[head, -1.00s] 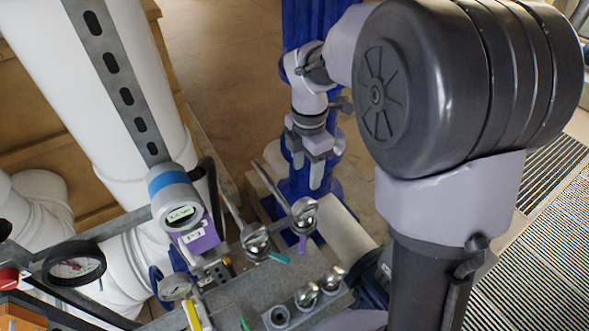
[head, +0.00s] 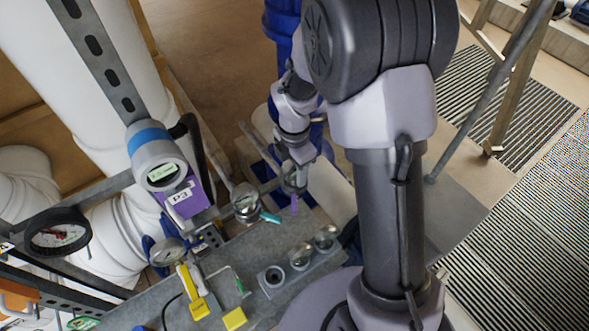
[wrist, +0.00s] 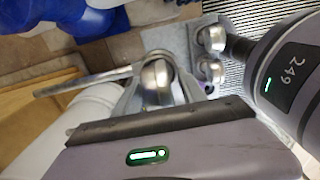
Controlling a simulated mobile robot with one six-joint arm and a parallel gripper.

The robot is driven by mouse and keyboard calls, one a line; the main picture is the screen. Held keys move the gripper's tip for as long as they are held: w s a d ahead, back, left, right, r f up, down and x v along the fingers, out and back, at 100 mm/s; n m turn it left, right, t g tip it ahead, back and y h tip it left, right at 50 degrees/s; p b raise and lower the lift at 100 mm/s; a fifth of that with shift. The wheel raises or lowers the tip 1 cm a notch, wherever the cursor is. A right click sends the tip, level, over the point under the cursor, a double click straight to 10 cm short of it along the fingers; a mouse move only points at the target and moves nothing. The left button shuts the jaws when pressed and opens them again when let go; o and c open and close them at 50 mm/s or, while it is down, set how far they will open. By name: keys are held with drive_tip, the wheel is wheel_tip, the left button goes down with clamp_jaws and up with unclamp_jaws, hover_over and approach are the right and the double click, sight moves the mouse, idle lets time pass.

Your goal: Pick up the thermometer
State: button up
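Two metal dial thermometers with long thin stems are in the head view. One, with a teal tag, is the left thermometer (head: 246,206). The other, with a purple tag (head: 294,205), is the right thermometer (wrist: 155,80), mostly hidden by my gripper in the head view. My gripper (head: 295,180) is down over this right one. In the wrist view its fingers (wrist: 162,92) stand on either side of the round metal head, and the stem runs out to the left. The fingers look apart, with a narrow gap beside the head; contact is not clear.
A grey metal shelf (head: 235,262) carries a row of round metal pieces (head: 300,257) and a yellow-handled tool (head: 193,290). A digital gauge (head: 160,165) with a purple label and a black dial gauge (head: 58,236) stand left. White pipes (head: 95,120) rise behind.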

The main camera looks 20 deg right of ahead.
clamp_jaws()
wheel_tip(320, 180, up, 10)
drive_tip(key=shift+p, duration=0.7)
drive_tip(key=c, duration=0.6)
unclamp_jaws()
clamp_jaws()
drive_tip(key=s+d, duration=0.2)
drive_tip(key=s, duration=0.6)
drive_tip(key=shift+s+d+b, duration=0.25)
drive_tip(key=shift+d+b, duration=0.05)
drive_tip(key=shift+d, duration=0.1)
